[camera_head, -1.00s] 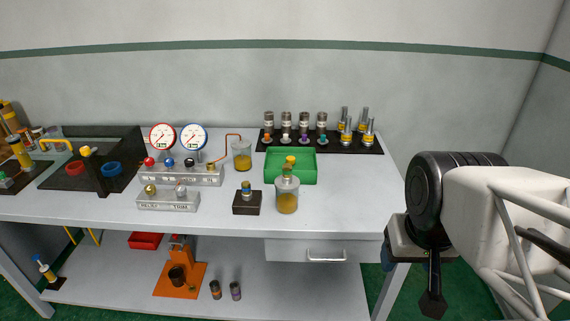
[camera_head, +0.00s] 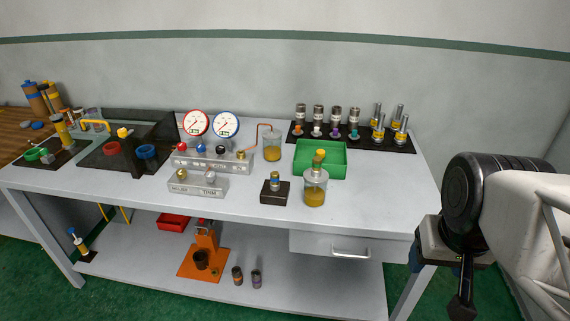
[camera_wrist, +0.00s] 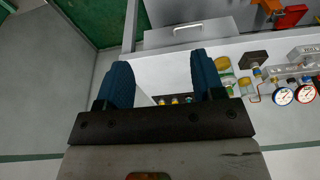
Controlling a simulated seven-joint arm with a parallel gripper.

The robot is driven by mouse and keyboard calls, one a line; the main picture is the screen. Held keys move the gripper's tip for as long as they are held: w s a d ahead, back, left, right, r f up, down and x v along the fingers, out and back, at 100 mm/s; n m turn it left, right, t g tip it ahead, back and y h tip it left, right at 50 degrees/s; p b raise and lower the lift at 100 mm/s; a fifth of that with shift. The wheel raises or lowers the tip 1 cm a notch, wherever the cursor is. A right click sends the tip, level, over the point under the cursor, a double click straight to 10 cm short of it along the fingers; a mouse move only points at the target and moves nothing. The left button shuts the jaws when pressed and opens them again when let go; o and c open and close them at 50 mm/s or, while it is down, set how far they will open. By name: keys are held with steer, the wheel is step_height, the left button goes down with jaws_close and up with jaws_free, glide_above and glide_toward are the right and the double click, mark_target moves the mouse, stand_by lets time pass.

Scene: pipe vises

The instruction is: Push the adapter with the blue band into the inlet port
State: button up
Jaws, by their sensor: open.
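A small brass adapter with a blue band (camera_head: 275,180) stands upright on a dark square block (camera_head: 275,194) near the front middle of the bench. It also shows small in the wrist view (camera_wrist: 257,72). A grey gauge manifold (camera_head: 205,167) stands behind and left of it, with coloured knobs and a brass fitting (camera_head: 241,154) at its right end; I cannot tell which opening is the inlet port. My gripper (camera_head: 461,292) hangs off the bench's right end, far from the adapter. In the wrist view its two blue fingers (camera_wrist: 163,75) are apart with nothing between them.
A lidded jar (camera_head: 315,190) stands right of the block, before a green tray (camera_head: 333,161). A black rack (camera_head: 365,143) of fittings lies at the back right. A low grey TRIM block (camera_head: 197,186) is left of the adapter. The bench's front right is clear.

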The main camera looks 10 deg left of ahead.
stand_by(0.6)
steer(key=n+g, duration=0.3)
steer(key=n, duration=1.2)
glide_above(275, 173)
steer(key=f, duration=1.1)
steer(key=shift+d+f, duration=0.25)
steer(key=shift+f, duration=0.05)
steer(key=shift+w+a+f+n, duration=0.15)
steer(key=shift+a+f+n, duration=0.1)
steer(key=shift+a+n, duration=0.05)
steer(key=shift+f, duration=1.25)
